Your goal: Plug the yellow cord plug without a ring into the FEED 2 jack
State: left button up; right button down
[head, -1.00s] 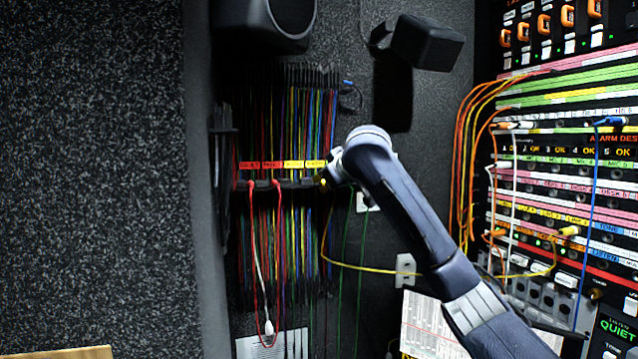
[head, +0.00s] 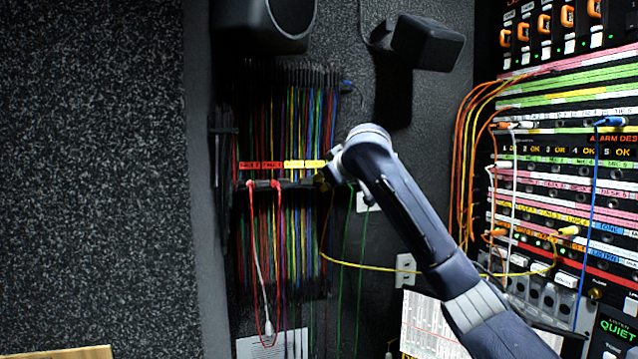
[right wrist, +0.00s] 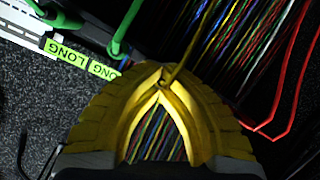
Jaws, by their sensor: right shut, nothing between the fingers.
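My right gripper (head: 322,182) is at the right end of the hanging cord rack, mostly hidden by my own wrist in the head view. In the right wrist view its yellow fingers (right wrist: 163,84) are shut, tips together. A thin yellow cord (right wrist: 195,45) passes at the fingertips but is not gripped. In the head view a yellow cord (head: 375,269) runs from near the gripper toward the jack panel. A yellow plug (head: 569,231) sits at the panel's lower part. I cannot make out a ring on any yellow plug or read FEED 2. My left gripper is not in view.
The cord rack (head: 300,183) holds many coloured cords, with red and yellow labels. Green cords and green LONG labels (right wrist: 66,51) are close to the gripper. The jack panel (head: 565,170) at right has several patched cords. Black speakers (head: 428,43) hang above.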

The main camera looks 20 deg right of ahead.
jog(key=shift+r, duration=0.15)
jog(key=shift+r, duration=0.9)
jog(key=shift+d+v, duration=0.2)
jog(key=shift+v, duration=1.3)
